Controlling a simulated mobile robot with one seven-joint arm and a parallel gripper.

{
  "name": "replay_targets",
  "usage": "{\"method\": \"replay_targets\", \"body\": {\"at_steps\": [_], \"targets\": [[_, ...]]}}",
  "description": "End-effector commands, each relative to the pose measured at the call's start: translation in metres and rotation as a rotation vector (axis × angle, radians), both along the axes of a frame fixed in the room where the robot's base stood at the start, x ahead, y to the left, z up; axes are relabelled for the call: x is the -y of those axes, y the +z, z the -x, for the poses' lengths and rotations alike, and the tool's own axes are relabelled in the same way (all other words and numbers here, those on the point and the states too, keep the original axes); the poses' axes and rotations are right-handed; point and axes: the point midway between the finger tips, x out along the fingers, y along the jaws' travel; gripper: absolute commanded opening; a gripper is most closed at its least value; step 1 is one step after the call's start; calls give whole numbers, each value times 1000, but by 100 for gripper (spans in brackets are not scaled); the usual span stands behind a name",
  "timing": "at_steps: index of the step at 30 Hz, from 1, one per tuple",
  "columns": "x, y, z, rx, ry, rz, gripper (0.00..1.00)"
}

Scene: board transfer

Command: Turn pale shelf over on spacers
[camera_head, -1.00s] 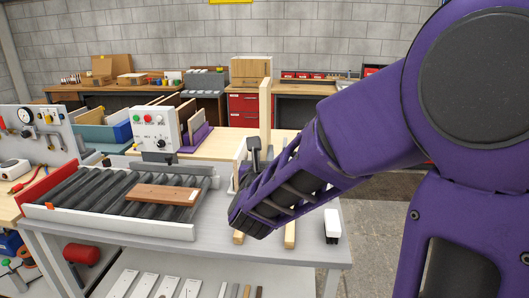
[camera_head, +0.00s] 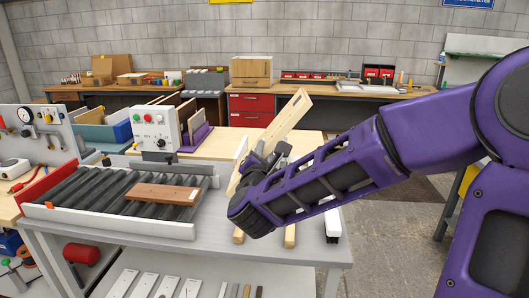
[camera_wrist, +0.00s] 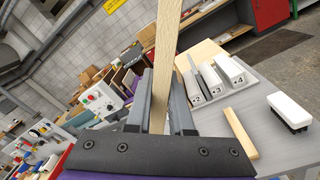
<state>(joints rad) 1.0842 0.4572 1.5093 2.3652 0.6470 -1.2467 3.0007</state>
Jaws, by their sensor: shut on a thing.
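The pale shelf (camera_head: 290,120) is a light wooden board, held up on a slant above the table, its upper end leaning right in the head view. My gripper (camera_head: 264,165) is shut on it. In the wrist view the shelf (camera_wrist: 167,60) stands edge-on between the fingers of my gripper (camera_wrist: 160,105). Below are two pale wooden spacers on the grey table: the left spacer (camera_head: 238,236) and the right spacer (camera_head: 290,236), both partly hidden by my arm. One spacer also shows in the wrist view (camera_wrist: 241,134). The shelf is apart from them.
A roller conveyor (camera_head: 90,225) carries a brown board (camera_head: 163,192) at left. A control box (camera_head: 155,130) and upright boards stand behind. A white brush (camera_head: 333,228) lies right of the spacers. Numbered white blocks (camera_wrist: 229,70) stand in a grey holder near the brush.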

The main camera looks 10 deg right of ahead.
Motion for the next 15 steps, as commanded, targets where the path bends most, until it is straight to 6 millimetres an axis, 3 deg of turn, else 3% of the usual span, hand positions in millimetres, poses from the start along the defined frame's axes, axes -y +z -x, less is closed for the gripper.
{"method": "replay_targets", "body": {"at_steps": [15], "targets": [[0, -5, 0, 106, 0, -369, 0]]}}
